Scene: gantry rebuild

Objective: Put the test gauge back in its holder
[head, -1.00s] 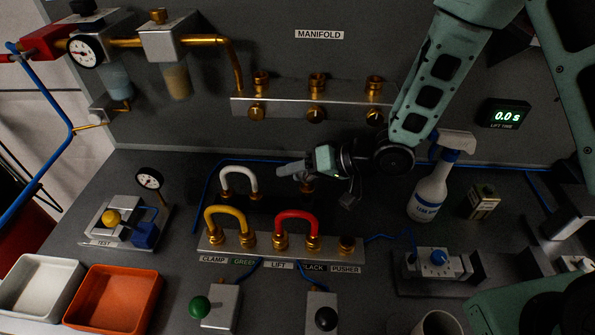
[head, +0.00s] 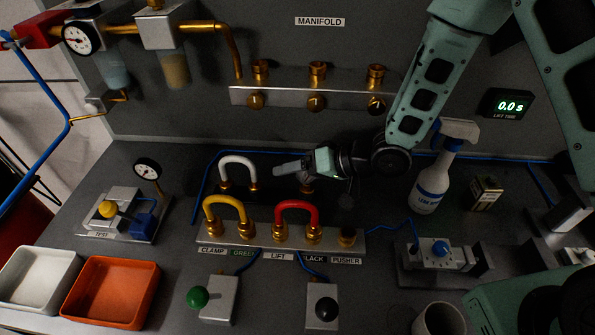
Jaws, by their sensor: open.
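A small round gauge (head: 147,168) with a white dial and black rim stands upright on a stem at the left of the bench. It is at the back right of a grey block labelled TEST (head: 119,216), which carries a yellow knob and a blue part. I cannot tell whether the stem is seated in that block, and no separate holder can be made out. My gripper (head: 283,169) is open over the back middle of the bench, well right of the gauge. It points left, near the white looped hose, and appears empty.
A fitting bar (head: 262,238) with yellow and red loops (head: 298,207) lies in front of my gripper. A white loop (head: 238,160) is beside it. A white tray (head: 40,252) and an orange tray (head: 70,300) sit front left. A spray bottle (head: 432,187) stands right.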

